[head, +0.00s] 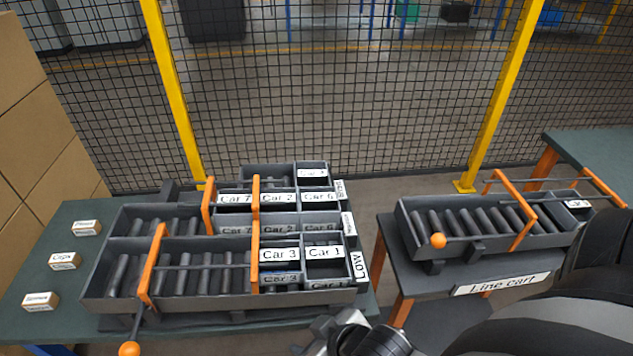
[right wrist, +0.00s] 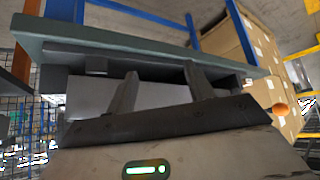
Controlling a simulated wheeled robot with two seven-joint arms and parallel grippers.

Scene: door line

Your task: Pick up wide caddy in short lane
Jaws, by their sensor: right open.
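Labelled caddies stand at the right ends of the roller lanes on the left bench. Caddies Car 3 (head: 280,268) and Car 1 (head: 324,266) are in the front lane, whose end sign (head: 359,266) reads LOW. Car 7 (head: 235,215), Car 2 (head: 276,215) and Car 6 (head: 318,210) are behind them; another caddy (head: 312,174) is farthest back. The signs on the rear lanes are too small to read surely, and I cannot tell which caddy is the wide one. My right gripper (head: 348,335) is low by the bench's front right; its open, empty fingers show in the right wrist view (right wrist: 162,88). My left gripper is out of view.
The line cart (head: 415,272) stands at right with a roller lane and a small labelled box (head: 577,205). Orange bars (head: 254,235) cross the lanes. Small labelled blocks (head: 64,261) lie on the left bench. A mesh fence with yellow posts (head: 175,90) closes the back.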

